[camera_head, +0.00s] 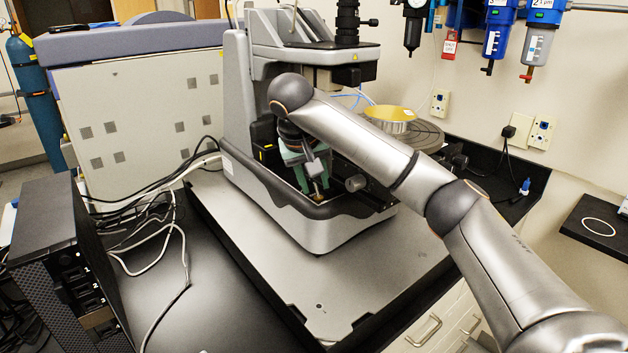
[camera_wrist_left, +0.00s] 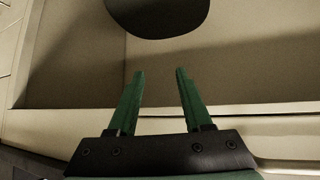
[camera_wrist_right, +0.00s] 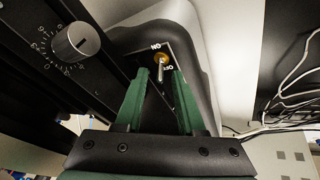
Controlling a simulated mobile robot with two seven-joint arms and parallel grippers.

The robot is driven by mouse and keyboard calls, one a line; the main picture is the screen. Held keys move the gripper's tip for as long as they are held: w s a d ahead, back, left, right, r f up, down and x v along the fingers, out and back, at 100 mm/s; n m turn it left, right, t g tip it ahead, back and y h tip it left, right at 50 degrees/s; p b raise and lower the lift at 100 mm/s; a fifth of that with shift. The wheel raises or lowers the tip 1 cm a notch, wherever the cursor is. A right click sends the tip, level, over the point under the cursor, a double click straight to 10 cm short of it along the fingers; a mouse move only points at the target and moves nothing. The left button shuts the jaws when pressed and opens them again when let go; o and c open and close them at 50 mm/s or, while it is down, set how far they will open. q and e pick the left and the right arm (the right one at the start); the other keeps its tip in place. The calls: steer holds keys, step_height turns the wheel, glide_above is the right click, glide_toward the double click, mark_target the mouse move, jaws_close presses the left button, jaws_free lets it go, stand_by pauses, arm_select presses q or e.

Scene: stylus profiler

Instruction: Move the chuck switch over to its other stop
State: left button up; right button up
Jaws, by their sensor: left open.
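The chuck switch (camera_wrist_right: 161,66) is a small metal toggle with a brass collar on a dark panel marked ON and OFF. In the right wrist view its lever tilts from the collar toward the OFF side. My right gripper (camera_wrist_right: 161,74) is open, with its green fingertips apart on either side of the lever; I cannot tell whether either touches it. In the head view the right gripper (camera_head: 312,188) points down at the front of the profiler (camera_head: 310,225), near the switch's brass collar (camera_head: 318,198). My left gripper (camera_wrist_left: 155,72) is open and empty in its wrist view.
A numbered knob (camera_wrist_right: 76,42) stands left of the switch in the right wrist view. A black computer tower (camera_head: 60,270) and loose cables (camera_head: 165,240) are left of the profiler. The metal base plate (camera_head: 330,290) is clear in front.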

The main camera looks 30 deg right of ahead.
jaws_close()
